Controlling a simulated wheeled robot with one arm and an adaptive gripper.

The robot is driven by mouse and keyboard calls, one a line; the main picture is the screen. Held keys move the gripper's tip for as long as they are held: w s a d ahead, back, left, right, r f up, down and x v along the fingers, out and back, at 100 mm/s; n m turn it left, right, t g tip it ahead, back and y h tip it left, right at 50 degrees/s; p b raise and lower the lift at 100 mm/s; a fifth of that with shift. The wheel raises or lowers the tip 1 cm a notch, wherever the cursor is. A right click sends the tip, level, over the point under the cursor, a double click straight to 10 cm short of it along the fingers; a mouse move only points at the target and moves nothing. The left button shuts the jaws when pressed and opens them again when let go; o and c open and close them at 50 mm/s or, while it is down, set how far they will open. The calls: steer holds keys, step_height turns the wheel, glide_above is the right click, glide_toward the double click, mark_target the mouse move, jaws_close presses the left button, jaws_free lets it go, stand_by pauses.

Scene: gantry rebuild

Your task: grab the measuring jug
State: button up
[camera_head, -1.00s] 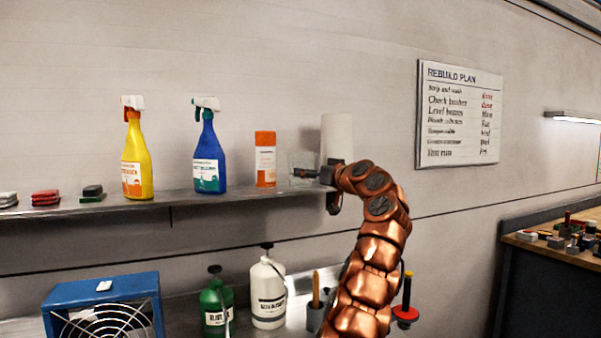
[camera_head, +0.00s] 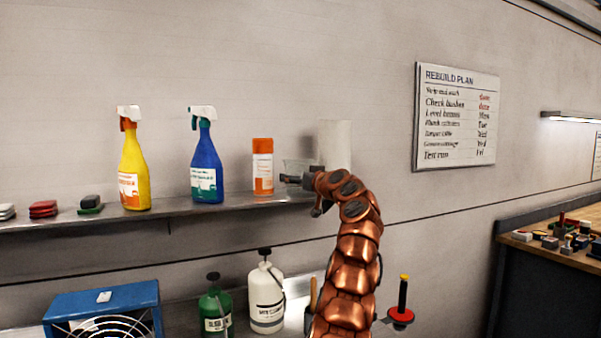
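The measuring jug (camera_head: 297,165) looks like a small clear vessel on the shelf, between the orange and white can and the white paper roll. It is faint against the wall, and its lower part is hidden behind my gripper. My gripper (camera_head: 290,179) is at the end of my copper arm, which rises from below. Its dark fingers point left and overlap the jug in the picture. I cannot tell whether they touch it, go around it or stand in front of it.
On the shelf (camera_head: 240,205) stand an orange and white can (camera_head: 262,167), a blue spray bottle (camera_head: 206,160), a yellow spray bottle (camera_head: 133,165) and a white roll (camera_head: 334,146). Below are a white jug (camera_head: 267,298), a green bottle (camera_head: 215,310) and a blue fan heater (camera_head: 105,305).

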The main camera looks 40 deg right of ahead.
steer(key=shift+c, duration=0.4)
steer(key=c, duration=1.1)
steer(key=shift+o, duration=0.2)
steer(key=shift+r, duration=0.2)
steer(key=shift+s+r, duration=0.25)
steer(key=shift+r, duration=0.3)
steer(key=s+r, duration=0.1)
steer(key=s+a+r, duration=0.1)
steer(key=r, duration=0.1)
steer(key=s+r, duration=0.1)
steer(key=r, duration=0.1)
steer(key=shift+s+a+r, duration=0.1)
steer(key=shift+a+r, duration=0.05)
steer(key=shift+a, duration=0.1)
steer(key=s+a+b, duration=0.2)
steer(key=s+b, duration=0.2)
steer(key=s, duration=0.3)
steer(key=s+a+b, duration=0.3)
steer(key=s+b, duration=0.2)
steer(key=s, duration=0.3)
steer(key=shift+r, duration=0.2)
